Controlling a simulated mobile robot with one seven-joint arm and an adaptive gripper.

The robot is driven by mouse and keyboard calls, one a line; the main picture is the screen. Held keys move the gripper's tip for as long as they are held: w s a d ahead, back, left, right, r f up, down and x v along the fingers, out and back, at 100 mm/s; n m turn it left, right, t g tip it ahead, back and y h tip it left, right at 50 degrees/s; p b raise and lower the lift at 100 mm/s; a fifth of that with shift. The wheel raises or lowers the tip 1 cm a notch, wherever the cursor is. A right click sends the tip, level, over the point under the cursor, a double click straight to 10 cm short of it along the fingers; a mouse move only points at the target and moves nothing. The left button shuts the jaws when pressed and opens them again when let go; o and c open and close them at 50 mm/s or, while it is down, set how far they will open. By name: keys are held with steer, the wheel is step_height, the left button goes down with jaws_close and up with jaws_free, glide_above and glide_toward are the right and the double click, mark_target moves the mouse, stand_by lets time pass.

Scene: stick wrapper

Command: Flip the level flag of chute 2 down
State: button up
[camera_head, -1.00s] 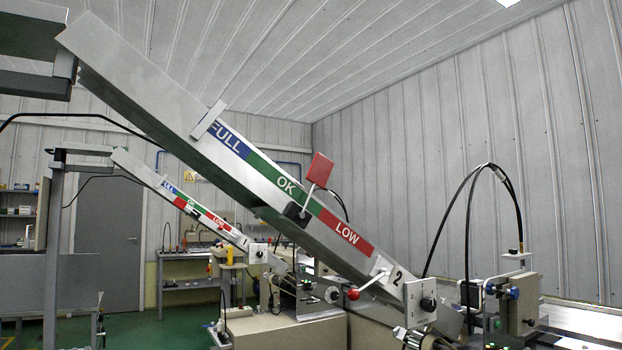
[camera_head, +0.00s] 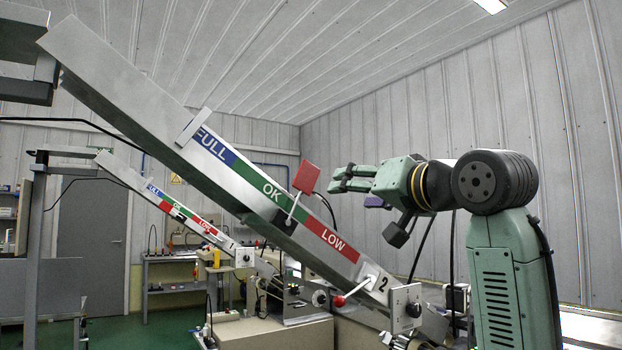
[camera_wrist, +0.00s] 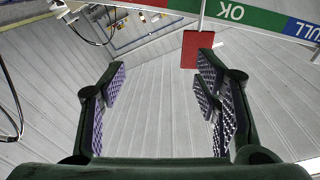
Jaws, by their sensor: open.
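The level flag of chute 2, a red square plate (camera_head: 306,177) on a thin rod, stands raised above the OK band of the chute 2 rail (camera_head: 115,105). The rod meets a black pivot block (camera_head: 284,222) on the rail's side. My gripper (camera_head: 338,178) is to the right of the flag in the head view, at about its height, and looks apart from it. In the wrist view my open, empty gripper (camera_wrist: 160,85) has its two padded fingers wide apart. There the flag (camera_wrist: 197,50) shows ahead, near the right fingertip.
Chute 1 (camera_head: 165,200) with its own smaller scale stands further back at left. A red-knobbed lever (camera_head: 338,300) and a plate marked 2 (camera_head: 377,282) sit at the chute's lower end. Black cables hang behind my arm.

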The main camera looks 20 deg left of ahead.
mark_target(308, 176)
steer(key=s+a+r+g, duration=0.1)
steer(key=s+r, duration=0.3)
steer(key=shift+n+y, duration=0.3)
steer(key=p+x, duration=0.3)
steer(key=x, duration=0.6)
steer(key=shift+w+a+f+p, duration=0.2)
steer(key=shift+a+p, duration=0.05)
steer(key=shift+p, duration=0.05)
steer(key=shift+w+a+f, duration=0.1)
steer(key=shift+w+a, duration=0.35)
steer(key=shift+a, duration=0.1)
steer(key=shift+c, duration=0.2)
jaws_close()
